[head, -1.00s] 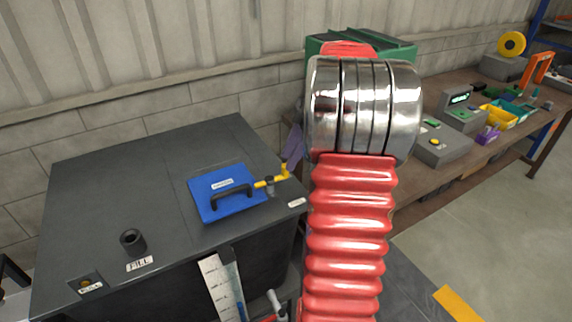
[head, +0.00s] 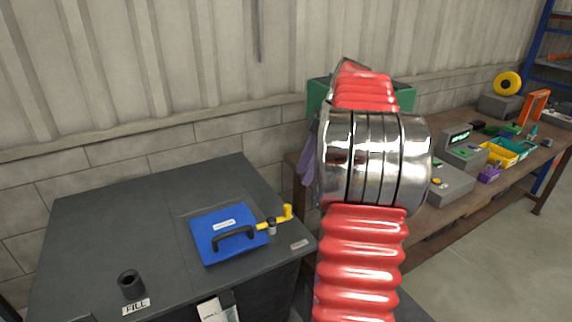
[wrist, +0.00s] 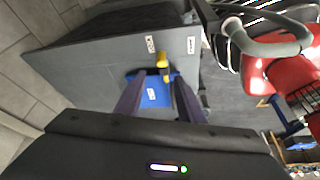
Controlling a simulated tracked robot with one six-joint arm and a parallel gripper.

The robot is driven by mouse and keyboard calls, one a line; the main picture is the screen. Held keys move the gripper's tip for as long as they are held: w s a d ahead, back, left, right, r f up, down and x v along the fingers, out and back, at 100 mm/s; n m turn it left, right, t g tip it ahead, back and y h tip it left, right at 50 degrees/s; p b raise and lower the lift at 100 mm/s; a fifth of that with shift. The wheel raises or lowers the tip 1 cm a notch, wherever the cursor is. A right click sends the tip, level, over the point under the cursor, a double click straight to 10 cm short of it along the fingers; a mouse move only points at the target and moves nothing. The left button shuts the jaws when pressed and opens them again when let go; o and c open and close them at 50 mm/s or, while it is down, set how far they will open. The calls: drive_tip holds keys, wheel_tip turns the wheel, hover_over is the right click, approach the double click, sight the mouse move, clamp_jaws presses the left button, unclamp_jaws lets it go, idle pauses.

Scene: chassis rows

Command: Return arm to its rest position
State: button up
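My arm (head: 362,250), red and ribbed with a shiny metal joint, rises through the right middle of the head view. My gripper (wrist: 158,78) shows in the wrist view as two dark purple fingers spread apart. Nothing is held between them. Beyond them, farther off, lies the blue lid (wrist: 152,96) of the dark grey tank (wrist: 95,50). In the head view a purple part shows left of my arm; the rest of the gripper is hidden there.
The grey tank (head: 110,215) stands at left with a blue lid (head: 218,232), a yellow-handled valve (head: 276,219) and a fill neck (head: 131,284). A workbench (head: 425,215) at right carries a yellow bin (head: 497,154) and devices. Open floor lies at lower right.

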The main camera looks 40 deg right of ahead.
idle(0.4)
wheel_tip(320, 180, down, 5)
drive_tip(key=s+m+h, duration=0.1)
drive_tip(key=m, duration=0.8)
drive_tip(key=s+a+t+h, duration=0.1)
drive_tip(key=s+a, duration=0.2)
drive_tip(key=a, duration=1)
drive_tip(key=s+a+m+t+h, duration=0.1)
drive_tip(key=s+a, duration=0.2)
drive_tip(key=a, duration=0.9)
drive_tip(key=s+a+m+t, duration=0.1)
drive_tip(key=s+a, duration=0.2)
drive_tip(key=a, duration=1)
drive_tip(key=shift+s+a+h, duration=0.35)
drive_tip(key=shift+s+h, duration=0.05)
drive_tip(key=shift+f, duration=0.1)
